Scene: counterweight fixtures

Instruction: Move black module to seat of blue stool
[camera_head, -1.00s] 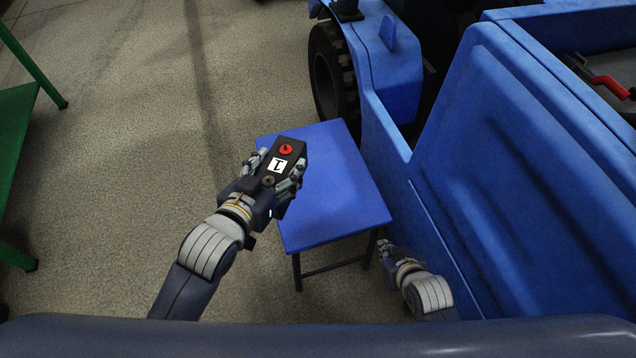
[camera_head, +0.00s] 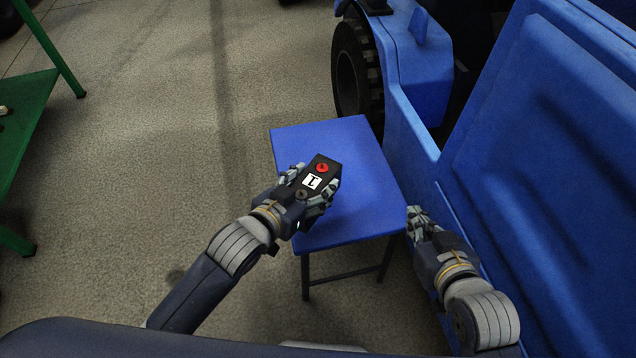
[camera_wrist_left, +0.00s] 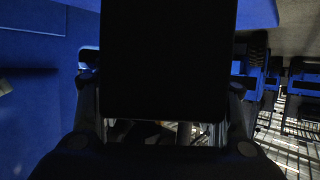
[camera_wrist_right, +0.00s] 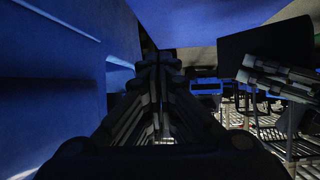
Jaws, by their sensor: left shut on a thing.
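The black module (camera_head: 325,173) has a red knob and a white label marked 1. My left gripper (camera_head: 310,190) is shut on it and holds it over the left part of the blue stool's seat (camera_head: 365,190). I cannot tell how high above the seat it is. The module fills the middle of the left wrist view as a dark block (camera_wrist_left: 165,60). It also shows dark at the upper right of the right wrist view (camera_wrist_right: 265,48), with the stool seat's blue edge (camera_wrist_right: 205,20) at the top. My right gripper (camera_head: 416,216) is empty, its fingers together, by the seat's right front corner.
A large blue vehicle (camera_head: 545,150) with a black tyre (camera_head: 357,70) stands close along the stool's right side, near my right arm. A green table (camera_head: 25,120) is at the far left. The floor (camera_head: 150,150) between the green table and stool is clear.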

